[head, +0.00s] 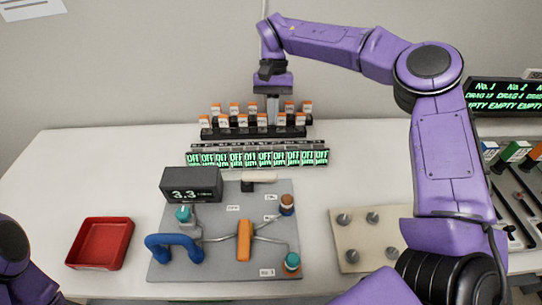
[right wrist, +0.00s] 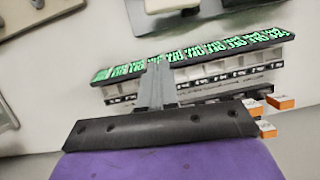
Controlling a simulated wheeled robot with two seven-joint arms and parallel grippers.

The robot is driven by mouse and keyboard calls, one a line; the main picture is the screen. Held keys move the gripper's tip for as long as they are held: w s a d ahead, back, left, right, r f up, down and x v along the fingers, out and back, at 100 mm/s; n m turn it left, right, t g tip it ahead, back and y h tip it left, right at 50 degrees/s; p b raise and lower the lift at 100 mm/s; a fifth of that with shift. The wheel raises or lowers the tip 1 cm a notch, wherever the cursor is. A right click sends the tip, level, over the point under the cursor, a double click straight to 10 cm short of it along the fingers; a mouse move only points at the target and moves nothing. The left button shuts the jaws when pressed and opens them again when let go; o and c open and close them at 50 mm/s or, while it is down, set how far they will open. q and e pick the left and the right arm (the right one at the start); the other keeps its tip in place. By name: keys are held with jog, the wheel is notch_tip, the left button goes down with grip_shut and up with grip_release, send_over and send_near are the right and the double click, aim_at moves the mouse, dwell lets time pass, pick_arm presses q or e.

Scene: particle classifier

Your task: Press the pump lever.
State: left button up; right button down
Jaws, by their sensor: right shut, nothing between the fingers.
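My right gripper (head: 272,118) is shut and empty, pointing down at the row of orange-capped bottles (head: 242,121) at the back of the table. In the right wrist view its closed fingers (right wrist: 153,84) show in front of the green-lettered display strip. A grey board (head: 215,262) in front of the strip carries a blue curved handle (head: 174,246), an upright orange bar (head: 244,240) and a white bar (head: 259,177). I cannot tell which of these is the pump lever. My right gripper is well behind all three and touches none. My left gripper is out of view.
A dark box reading 3.3 (head: 191,184) stands at the board's back left. A red tray (head: 100,243) lies left of the board. A beige plate with several knobs (head: 370,238) lies right. The green display strip (head: 257,158) lies between bottles and board.

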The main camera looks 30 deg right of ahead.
aim_at(260, 179)
pick_arm(q)
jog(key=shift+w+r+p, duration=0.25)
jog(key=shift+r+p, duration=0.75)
jog(key=shift+p, duration=0.1)
pick_arm(e)
jog(key=s+a+f, duration=0.4)
jog(key=s+f, duration=0.1)
jog(key=f, duration=0.4)
jog(key=shift+s+f, duration=0.3)
jog(key=shift+s, duration=0.1)
jog(key=shift+w+d, duration=0.1)
jog(key=shift+s, duration=0.25)
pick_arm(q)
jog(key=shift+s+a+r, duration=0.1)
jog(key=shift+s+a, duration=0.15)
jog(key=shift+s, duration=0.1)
pick_arm(e)
jog(key=shift+s+m, duration=0.1)
jog(key=shift+m, duration=0.3)
